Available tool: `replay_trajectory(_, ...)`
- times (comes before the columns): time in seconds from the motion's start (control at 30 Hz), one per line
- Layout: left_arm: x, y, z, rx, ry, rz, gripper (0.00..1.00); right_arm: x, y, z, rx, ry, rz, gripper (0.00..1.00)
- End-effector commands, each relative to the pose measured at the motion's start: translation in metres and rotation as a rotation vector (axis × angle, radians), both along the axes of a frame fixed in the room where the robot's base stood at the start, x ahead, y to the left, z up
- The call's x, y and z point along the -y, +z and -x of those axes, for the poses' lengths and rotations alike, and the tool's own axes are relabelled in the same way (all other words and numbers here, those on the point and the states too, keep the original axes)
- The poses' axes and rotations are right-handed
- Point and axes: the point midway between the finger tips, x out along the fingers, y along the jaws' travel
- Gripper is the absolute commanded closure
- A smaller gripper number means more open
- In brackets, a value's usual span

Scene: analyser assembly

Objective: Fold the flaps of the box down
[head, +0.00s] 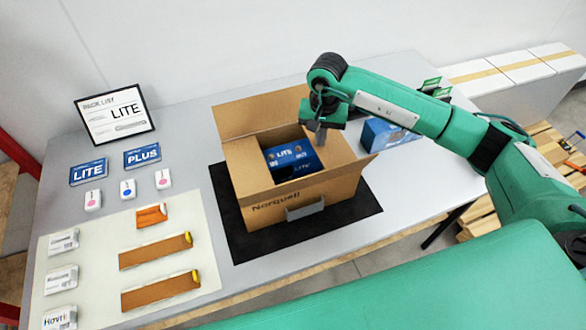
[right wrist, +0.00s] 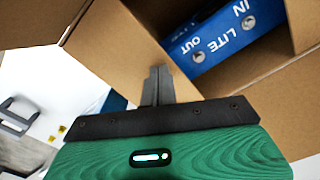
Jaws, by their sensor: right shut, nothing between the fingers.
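The open cardboard box (head: 305,197) stands on a black mat (head: 235,230), with a blue LITE unit (head: 292,160) inside. The unit also shows in the right wrist view (right wrist: 225,40). The back flap (head: 258,113) stands up. My right gripper (head: 320,136) is shut and empty, pointing down above the right back part of the box. In the right wrist view its fingers (right wrist: 157,80) overlap a cardboard panel; I cannot tell whether they touch it. My left gripper is not in view.
A blue carton (head: 385,136) stands right of the box, partly behind my right arm. A framed pack list (head: 114,114), blue LITE and PLUS cards, small white packs and brown parts on a pale mat (head: 95,245) lie to the left. White boxes (head: 515,67) stand beyond at right.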

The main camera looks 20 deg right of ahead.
Motion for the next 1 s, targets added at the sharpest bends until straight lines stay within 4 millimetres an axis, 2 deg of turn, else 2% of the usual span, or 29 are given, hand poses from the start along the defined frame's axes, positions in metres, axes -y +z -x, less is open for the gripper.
replay_trajectory(1.0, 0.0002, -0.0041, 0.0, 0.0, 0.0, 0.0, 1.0, 0.0005, -0.0037, -0.0002, 0.001, -0.001, 0.0, 1.0)
